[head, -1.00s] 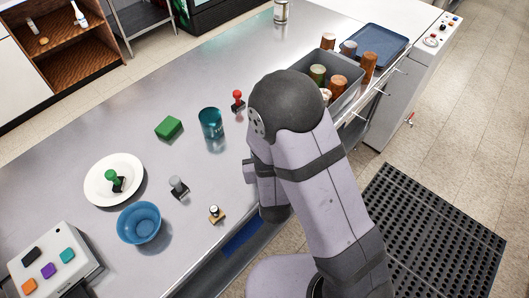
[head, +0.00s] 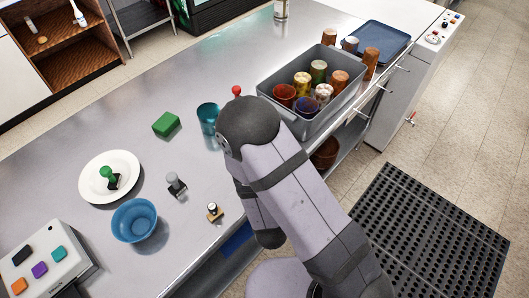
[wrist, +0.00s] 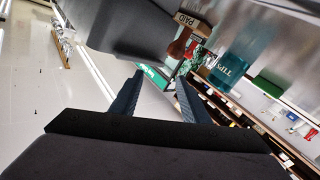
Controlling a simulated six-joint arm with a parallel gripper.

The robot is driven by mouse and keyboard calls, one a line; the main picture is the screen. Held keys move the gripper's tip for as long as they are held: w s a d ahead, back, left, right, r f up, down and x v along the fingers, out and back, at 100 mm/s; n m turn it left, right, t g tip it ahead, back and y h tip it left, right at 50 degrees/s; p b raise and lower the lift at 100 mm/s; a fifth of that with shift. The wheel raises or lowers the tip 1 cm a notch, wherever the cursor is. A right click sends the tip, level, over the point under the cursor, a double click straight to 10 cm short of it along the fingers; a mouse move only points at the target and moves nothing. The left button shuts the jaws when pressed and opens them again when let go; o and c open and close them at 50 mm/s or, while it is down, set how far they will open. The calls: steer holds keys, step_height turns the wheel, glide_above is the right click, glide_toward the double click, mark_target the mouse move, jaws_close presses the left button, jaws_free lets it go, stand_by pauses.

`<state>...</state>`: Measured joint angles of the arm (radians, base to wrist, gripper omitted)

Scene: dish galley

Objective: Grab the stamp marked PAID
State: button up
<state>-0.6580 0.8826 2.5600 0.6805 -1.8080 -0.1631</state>
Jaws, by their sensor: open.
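The stamp marked PAID (wrist: 187,20) shows near the top of the wrist view, with its label readable and a red-brown handle. In the head view a red-handled stamp (head: 237,90) stands beside the teal cup (head: 208,117), mostly hidden behind my arm; its place matches the PAID stamp. The cup also shows in the wrist view (wrist: 230,68), lettered TIPS. My gripper (wrist: 157,97) is open, with nothing between its fingers, and is apart from the stamp.
A grey bin (head: 270,92) of several cups stands close to the red-handled stamp. Other stamps are green-handled (head: 106,173) on a white plate (head: 86,190), grey (head: 175,180) and wood-based (head: 213,212). A green block (head: 166,124) and blue bowl (head: 134,220) are left.

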step_height(320, 180, down, 6)
steer(key=b, duration=0.4)
steer(key=shift+r+b, duration=0.1)
steer(key=shift+b, duration=0.3)
steer(key=shift+w+r, duration=0.25)
steer(key=shift+w, duration=0.2)
steer(key=shift+w+p, duration=0.3)
steer(key=shift+w, duration=0.4)
steer(key=shift+w+f+b, duration=0.25)
steer(key=shift+w+b, duration=0.2)
steer(key=shift+b, duration=0.5)
steer(key=w+b, duration=0.1)
steer(key=b, duration=0.2)
steer(key=shift+f, duration=0.1)
steer(key=b, duration=0.3)
steer(key=shift+w, duration=0.3)
steer(key=shift+w+b, duration=0.15)
steer(key=shift+b, duration=1.1)
steer(key=shift+w+b, duration=1)
steer(key=shift+w+r, duration=0.25)
steer(key=shift+r, duration=0.05)
